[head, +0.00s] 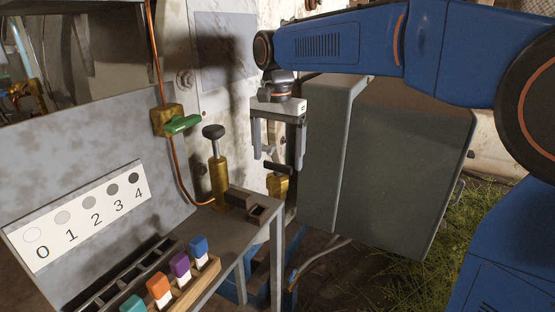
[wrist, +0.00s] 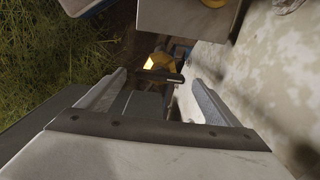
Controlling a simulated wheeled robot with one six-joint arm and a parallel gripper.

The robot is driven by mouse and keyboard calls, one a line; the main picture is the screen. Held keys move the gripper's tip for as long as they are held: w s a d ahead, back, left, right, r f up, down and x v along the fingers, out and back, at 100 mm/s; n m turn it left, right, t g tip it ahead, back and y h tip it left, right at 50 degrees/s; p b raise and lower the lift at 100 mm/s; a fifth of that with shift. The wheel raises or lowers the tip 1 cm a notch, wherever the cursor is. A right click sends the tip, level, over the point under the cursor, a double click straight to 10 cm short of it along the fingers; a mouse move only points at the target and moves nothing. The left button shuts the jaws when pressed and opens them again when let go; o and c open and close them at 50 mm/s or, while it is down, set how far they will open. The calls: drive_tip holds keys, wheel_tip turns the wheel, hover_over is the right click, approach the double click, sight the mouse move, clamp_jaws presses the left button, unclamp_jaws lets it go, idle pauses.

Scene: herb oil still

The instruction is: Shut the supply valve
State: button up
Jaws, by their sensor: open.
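My gripper (head: 279,152) points down beside the bench's right end, open, with nothing between its fingers. Just below it is a brass valve body (head: 278,186) with a dark bar handle (head: 277,167). In the wrist view the bar handle (wrist: 168,78) shows between and slightly beyond the fingertips, with the brass body (wrist: 156,62) behind it; I cannot tell whether they touch. A green lever (head: 183,124) sits on a brass block on the copper line at the back panel. No label shows which one is the supply valve.
A brass cylinder with a black knob (head: 218,175) stands on the bench (head: 262,232), left of my gripper. A grey cabinet (head: 385,165) stands close on the right. Colored bottles (head: 180,267) fill a wooden rack in front. A 0-to-4 shade card (head: 78,215) leans at left.

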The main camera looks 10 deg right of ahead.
drive_tip(key=shift+f, duration=0.9)
drive_tip(key=c, duration=1.1)
drive_tip(key=shift+o, duration=0.2)
